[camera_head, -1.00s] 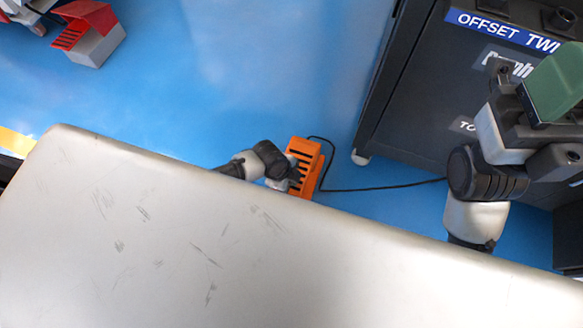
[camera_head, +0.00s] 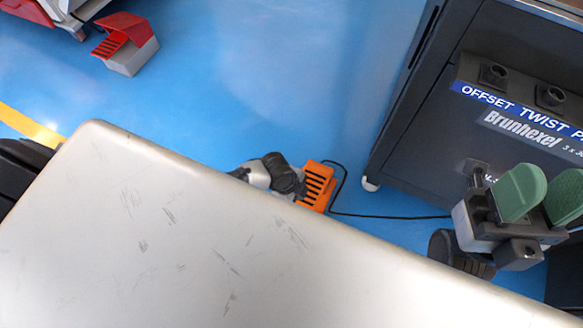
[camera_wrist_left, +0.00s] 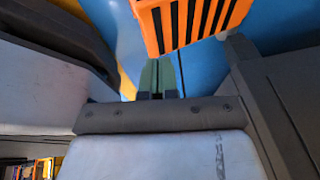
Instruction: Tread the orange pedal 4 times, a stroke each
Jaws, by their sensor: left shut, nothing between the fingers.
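The orange pedal (camera_head: 318,186), a slotted housing with dark slots, sits on the blue floor near the dark cabinet. In the left wrist view the orange pedal (camera_wrist_left: 190,22) fills the top, just beyond my fingertips. My left gripper (camera_wrist_left: 161,64) shows two green fingers pressed together, empty, with the tips close to the pedal's lower edge; I cannot tell whether they touch. In the head view my left wrist is just left of the pedal and the fingers are hidden. My right gripper (camera_head: 543,196) is open and empty, its green pads apart, in front of the cabinet.
The dark cabinet (camera_head: 430,120) with a blue "OFFSET TWIST" label stands at right on a caster. A black cable (camera_head: 390,216) runs from the pedal to the right. A red and grey pedal-like unit (camera_head: 128,45) lies at upper left. Blue floor between is clear.

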